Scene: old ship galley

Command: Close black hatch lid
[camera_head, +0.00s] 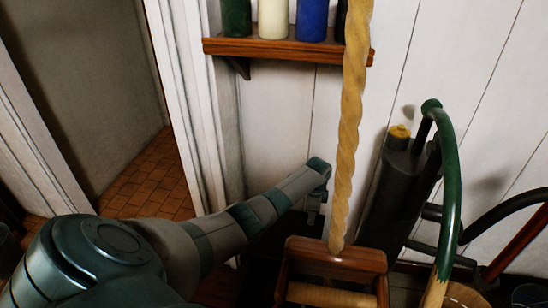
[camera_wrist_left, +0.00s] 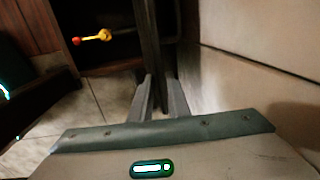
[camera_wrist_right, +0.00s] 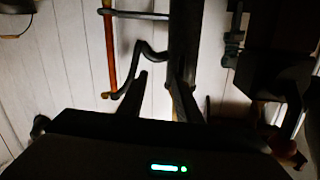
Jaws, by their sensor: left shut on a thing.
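My left arm reaches across the middle of the head view to the white wall. My left gripper (camera_head: 316,205) points down there, over a dark area beside the rope. In the left wrist view its fingers (camera_wrist_left: 160,90) are shut on a thin, dark, upright edge (camera_wrist_left: 150,45), which looks like the black hatch lid seen edge-on. The rest of the lid is hidden or too dark to make out. My right gripper is not in the head view. In the right wrist view its fingers (camera_wrist_right: 158,85) stand apart with pale wall between them, near a dark upright cylinder (camera_wrist_right: 185,40).
A thick rope (camera_head: 350,120) hangs down to a wooden block (camera_head: 335,252) right of my left gripper. A dark cylinder (camera_head: 395,180) and a green curved pipe (camera_head: 450,180) stand further right. A shelf (camera_head: 280,48) with bottles is above. A doorway with tiled floor (camera_head: 155,180) lies left.

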